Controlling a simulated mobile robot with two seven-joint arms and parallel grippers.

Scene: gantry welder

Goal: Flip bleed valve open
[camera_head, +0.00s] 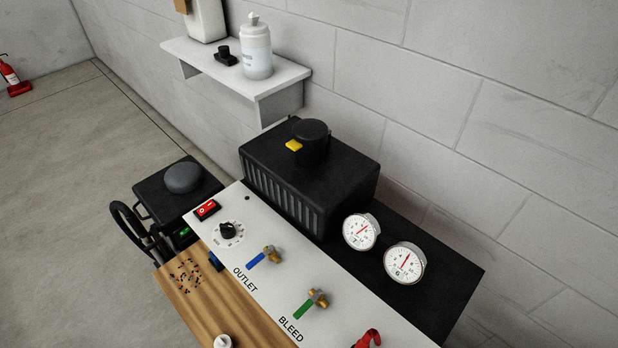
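The bleed valve (317,298) is a small brass valve with a green lever (303,310), on the white panel (300,273) above the printed word BLEED. Its green lever points down and to the left, toward the label. A similar brass outlet valve (271,253) with a blue lever (255,261) sits further up the panel by the word OUTLET. Neither of my grippers shows in the head view.
Two round gauges (361,231) and (404,262) stand right of the valves. A red lever-like part (368,339) is at the bottom edge. A black box (310,176) stands behind the panel. A wall shelf (237,67) holds bottles. A wooden board (196,292) lies left.

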